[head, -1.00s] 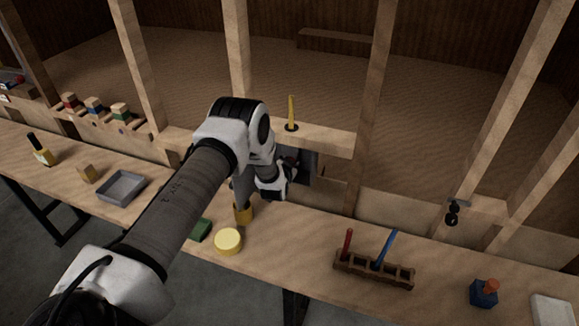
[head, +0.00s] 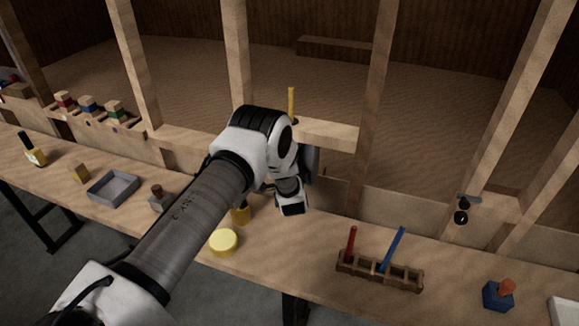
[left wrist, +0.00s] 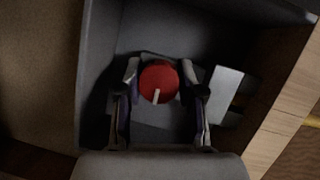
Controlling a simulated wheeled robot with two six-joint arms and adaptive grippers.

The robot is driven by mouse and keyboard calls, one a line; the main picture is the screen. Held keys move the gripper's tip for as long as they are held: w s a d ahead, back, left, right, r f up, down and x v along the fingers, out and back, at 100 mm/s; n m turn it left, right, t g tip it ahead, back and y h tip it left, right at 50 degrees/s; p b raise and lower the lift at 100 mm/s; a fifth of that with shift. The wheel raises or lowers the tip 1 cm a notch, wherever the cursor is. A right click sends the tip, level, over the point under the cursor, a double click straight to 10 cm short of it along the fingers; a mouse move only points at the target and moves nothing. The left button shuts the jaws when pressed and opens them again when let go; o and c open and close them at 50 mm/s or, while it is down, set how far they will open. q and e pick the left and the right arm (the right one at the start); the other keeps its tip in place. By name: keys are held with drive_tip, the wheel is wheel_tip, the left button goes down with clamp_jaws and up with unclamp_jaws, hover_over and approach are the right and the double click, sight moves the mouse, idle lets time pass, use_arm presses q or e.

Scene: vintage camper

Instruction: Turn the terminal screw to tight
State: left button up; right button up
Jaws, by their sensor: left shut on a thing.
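The terminal screw (left wrist: 159,82) shows in the left wrist view as a round red knob with a white mark pointing toward the picture's bottom. It sits inside a dark grey box (left wrist: 105,40). My left gripper (left wrist: 163,92) is shut on the knob, with one finger on each side of it. In the head view, my arm hides the fingers and the knob. Only a narrow part of the grey box (head: 312,162) shows there, on the wooden frame beside my wrist. My right gripper is in neither view.
A light grey block (left wrist: 225,88) sits in the box, right of the knob. On the bench are a yellow round lid (head: 223,242), a grey tray (head: 113,188), and a wooden rack (head: 380,273) with red and blue tools. Wooden studs stand behind the bench.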

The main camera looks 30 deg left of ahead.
use_arm(q)
drive_tip(key=m+b, duration=0.1)
drive_tip(key=m+t+y+b, duration=0.1)
drive_tip(key=m, duration=0.1)
drive_tip(key=shift+f, duration=0.25)
drive_tip(key=shift+d+m+t+y+b, duration=0.1)
drive_tip(key=shift+m+t+y+b, duration=0.35)
drive_tip(key=shift+m+b, duration=0.8)
drive_tip(key=shift+r+m, duration=0.1)
drive_tip(key=shift+m, duration=0.15)
drive_tip(key=o, duration=1.2)
drive_tip(key=shift+c, duration=0.2)
